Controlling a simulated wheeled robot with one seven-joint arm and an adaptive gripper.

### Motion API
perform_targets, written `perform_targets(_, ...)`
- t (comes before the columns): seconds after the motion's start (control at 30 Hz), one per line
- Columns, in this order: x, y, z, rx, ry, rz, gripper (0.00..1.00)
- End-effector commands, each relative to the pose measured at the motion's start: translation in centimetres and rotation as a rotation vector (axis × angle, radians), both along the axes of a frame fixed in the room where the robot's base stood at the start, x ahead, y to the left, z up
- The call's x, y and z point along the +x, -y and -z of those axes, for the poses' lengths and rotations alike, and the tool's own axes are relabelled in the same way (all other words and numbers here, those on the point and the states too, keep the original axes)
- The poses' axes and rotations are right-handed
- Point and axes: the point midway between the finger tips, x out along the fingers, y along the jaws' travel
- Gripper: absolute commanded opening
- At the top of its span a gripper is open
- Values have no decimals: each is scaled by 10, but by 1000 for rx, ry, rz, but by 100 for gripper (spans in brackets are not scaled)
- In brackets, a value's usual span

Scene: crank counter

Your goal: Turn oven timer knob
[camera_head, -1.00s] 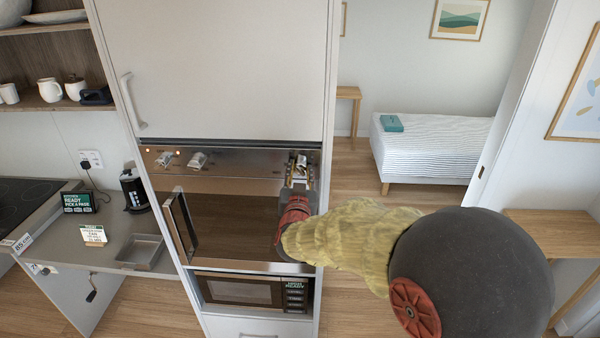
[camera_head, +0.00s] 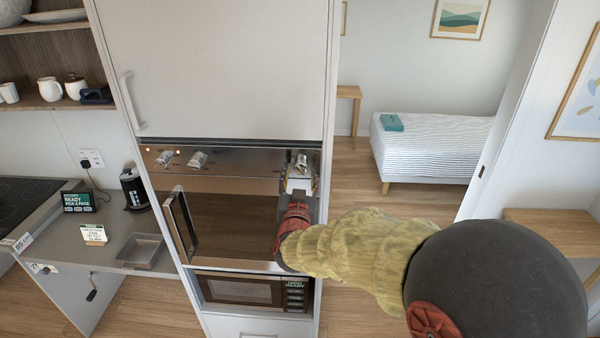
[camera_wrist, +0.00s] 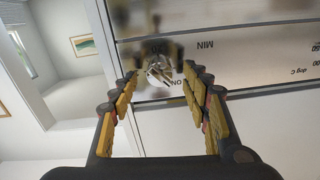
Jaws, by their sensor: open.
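The oven (camera_head: 235,205) is built into a tall light cabinet, with a steel control panel along its top. The timer knob (camera_head: 301,163) is the silvery knob at the panel's right end. My gripper (camera_head: 299,185) is in front of the panel's right end, just below the knob in the head view. In the wrist view my gripper (camera_wrist: 160,88) is open, its fingers to either side of the knob's line. I cannot tell whether either finger touches it.
Two more knobs (camera_head: 182,159) sit at the panel's left, near small lit lamps. The oven door handle (camera_head: 180,224) stands out at the left. A microwave (camera_head: 250,291) is below. A counter with a tray (camera_head: 142,250) lies left; a doorway and bed are right.

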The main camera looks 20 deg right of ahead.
Motion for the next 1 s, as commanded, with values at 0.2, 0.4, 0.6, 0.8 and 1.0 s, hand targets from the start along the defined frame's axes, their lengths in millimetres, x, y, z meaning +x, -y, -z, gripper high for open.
perform_targets(0.2,-45,-15,-2,0,0,-4,47)
perform_targets(0.4,-75,-24,-2,0,1,-3,47)
perform_targets(0.6,-88,-27,-2,0,0,-1,47)
perform_targets(0.8,-89,-27,-2,0,0,0,47)
perform_targets(1.0,-89,-27,-2,0,0,0,47)
